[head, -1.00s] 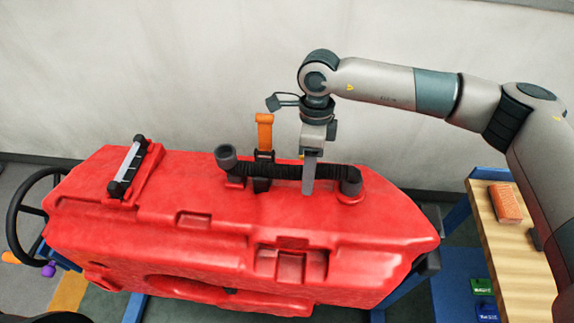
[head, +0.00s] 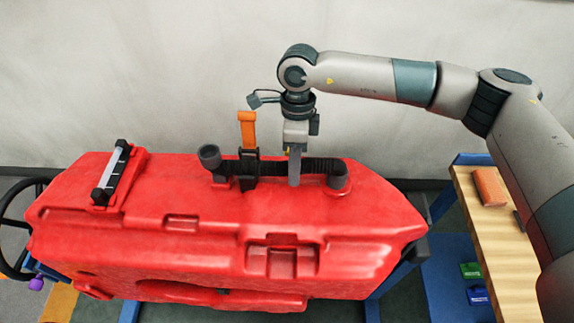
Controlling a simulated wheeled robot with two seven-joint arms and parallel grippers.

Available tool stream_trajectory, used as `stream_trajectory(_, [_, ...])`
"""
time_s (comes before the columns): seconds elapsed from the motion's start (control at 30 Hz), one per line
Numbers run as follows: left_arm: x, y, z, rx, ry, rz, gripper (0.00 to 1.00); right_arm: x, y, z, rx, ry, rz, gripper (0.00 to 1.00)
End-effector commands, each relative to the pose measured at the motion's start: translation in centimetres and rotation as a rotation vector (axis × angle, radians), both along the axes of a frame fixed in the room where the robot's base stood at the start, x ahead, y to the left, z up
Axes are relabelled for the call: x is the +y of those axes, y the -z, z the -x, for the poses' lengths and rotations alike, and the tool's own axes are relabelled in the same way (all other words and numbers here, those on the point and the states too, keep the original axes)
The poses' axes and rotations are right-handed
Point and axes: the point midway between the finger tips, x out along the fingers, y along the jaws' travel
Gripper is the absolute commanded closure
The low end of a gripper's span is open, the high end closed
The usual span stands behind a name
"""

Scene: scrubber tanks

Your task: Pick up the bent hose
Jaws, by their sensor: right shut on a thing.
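An orange-handled clip (head: 247,135) stands upright at the hose just left of the gripper. My left gripper is not in view.
A black and silver bar (head: 111,173) is fixed on the tank's left top. A wooden bench (head: 490,240) at the right carries an orange block (head: 490,187). Green (head: 471,270) and blue (head: 478,295) items lie low beside it. A pale wall stands behind the tank.

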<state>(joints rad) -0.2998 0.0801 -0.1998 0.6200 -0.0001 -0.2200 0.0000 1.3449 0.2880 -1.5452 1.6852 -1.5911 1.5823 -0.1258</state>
Motion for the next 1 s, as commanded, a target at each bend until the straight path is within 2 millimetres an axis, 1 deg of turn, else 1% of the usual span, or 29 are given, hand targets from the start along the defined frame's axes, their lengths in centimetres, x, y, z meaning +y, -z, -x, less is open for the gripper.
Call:
stream_trajectory(0.23, [0.0,1.4,0.0,0.0,0.0,0.0,0.45,0.0,-1.6,-0.1,-0.004,-0.001,-0.002,0.99])
stream_trajectory(0.37, [0.0,2.7,0.0,0.001,0.0,0.0,0.45,0.0,-3.4,-0.1,-0.005,-0.001,-0.002,0.99])
stream_trajectory(0.4, [0.0,3.0,0.0,0.001,0.0,0.0,0.45,0.3,-4.0,0.1,-0.006,-0.003,-0.003,0.99])
stream_trajectory(0.47, [0.0,3.5,0.0,0.001,0.0,0.0,0.45,1.0,-4.6,1.2,-0.003,-0.005,-0.003,0.99])
stream_trajectory(0.73, [0.0,6.1,0.1,0.001,0.0,0.0,0.45,4.0,-7.8,5.9,-0.004,-0.007,-0.001,0.99])
stream_trajectory(0.77, [0.1,6.2,0.3,0.005,0.0,-0.002,0.45,4.3,-8.2,6.3,-0.005,-0.006,-0.001,0.99])
stream_trajectory(0.87, [-0.8,6.1,-2.7,-0.064,0.003,0.017,0.45,5.1,-9.1,7.4,-0.003,-0.004,-0.003,0.99])
stream_trajectory(1.0, [-1.8,6.0,-4.8,-0.113,0.006,0.032,0.45,5.9,-10.1,8.6,-0.002,-0.002,-0.001,0.99])
